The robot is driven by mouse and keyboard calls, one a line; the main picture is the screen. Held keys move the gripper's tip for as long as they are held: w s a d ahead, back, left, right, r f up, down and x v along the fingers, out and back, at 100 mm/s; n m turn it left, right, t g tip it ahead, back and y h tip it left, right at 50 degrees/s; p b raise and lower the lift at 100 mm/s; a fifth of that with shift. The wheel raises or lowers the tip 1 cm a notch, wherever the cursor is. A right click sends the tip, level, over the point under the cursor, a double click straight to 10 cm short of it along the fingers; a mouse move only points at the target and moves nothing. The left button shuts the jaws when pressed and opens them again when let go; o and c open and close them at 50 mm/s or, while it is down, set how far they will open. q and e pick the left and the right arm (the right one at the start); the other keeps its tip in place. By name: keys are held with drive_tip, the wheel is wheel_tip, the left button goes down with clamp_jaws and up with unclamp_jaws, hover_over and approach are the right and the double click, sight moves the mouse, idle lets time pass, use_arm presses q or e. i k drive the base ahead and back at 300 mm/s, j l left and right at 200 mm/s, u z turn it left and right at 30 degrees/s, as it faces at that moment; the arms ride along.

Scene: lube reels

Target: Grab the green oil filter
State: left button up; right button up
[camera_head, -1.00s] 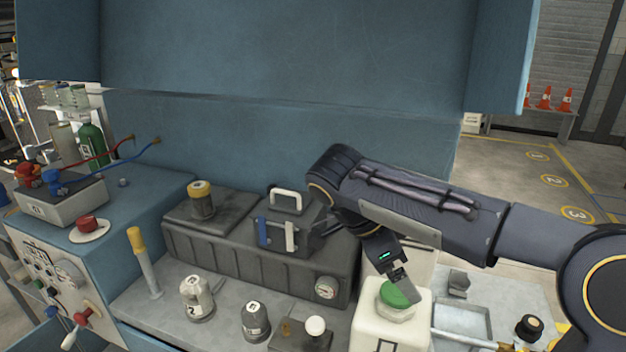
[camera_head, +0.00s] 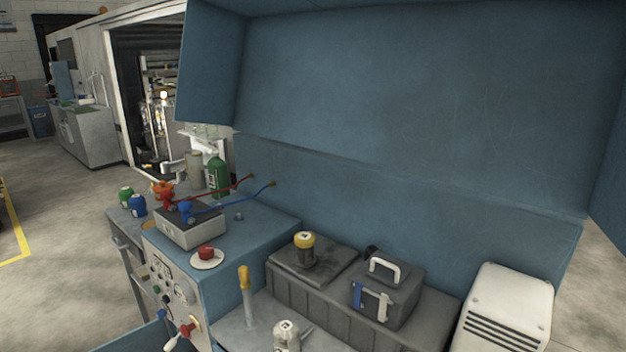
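A small green canister with a pale label (camera_head: 126,197), which looks like the green oil filter, stands upright at the far left of the bench. It is beside a similar blue canister (camera_head: 138,205), and the two are close together. A larger green bottle (camera_head: 218,177) stands farther back by the wall panel. Neither of my grippers is in view, so I cannot see whether they hold anything.
A grey box with red and blue fittings (camera_head: 190,232) and hoses stands near the canisters. A red button (camera_head: 206,252), a yellow-handled tool (camera_head: 247,295), a dark toolbox (camera_head: 387,295) and a white vented box (camera_head: 505,309) line the bench. Open floor lies left.

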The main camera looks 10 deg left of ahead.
sight(125, 193)
drive_tip(key=u, duration=1.4)
drive_tip(key=i+j+u, duration=0.55)
drive_tip(key=i+j, duration=0.2)
drive_tip(key=i+j+u, duration=0.25)
drive_tip(key=i, duration=0.2)
drive_tip(key=i+j+u, duration=0.3)
drive_tip(key=i, duration=0.15)
drive_tip(key=i+u, duration=0.25)
drive_tip(key=i, duration=0.2)
drive_tip(key=i+l+z, duration=0.1)
drive_tip(key=i+z, duration=0.2)
drive_tip(key=i, duration=0.2)
drive_tip(key=i+z, duration=0.3)
drive_tip(key=i, duration=0.2)
drive_tip(key=i+j+z, duration=0.25)
drive_tip(key=i, duration=0.25)
drive_tip(key=i+j+z, duration=0.15)
drive_tip(key=i+z, duration=0.15)
drive_tip(key=i, duration=0.2)
drive_tip(key=i+l+z, duration=0.2)
drive_tip(key=i+z, duration=0.25)
drive_tip(key=i+l+z, duration=0.1)
drive_tip(key=i+z, duration=0.2)
drive_tip(key=z, duration=0.15)
drive_tip(key=i+z, duration=0.45)
drive_tip(key=i+j+z, duration=0.25)
drive_tip(key=z, duration=0.2)
drive_tip(key=i+z, duration=0.4)
drive_tip(key=i, duration=0.45)
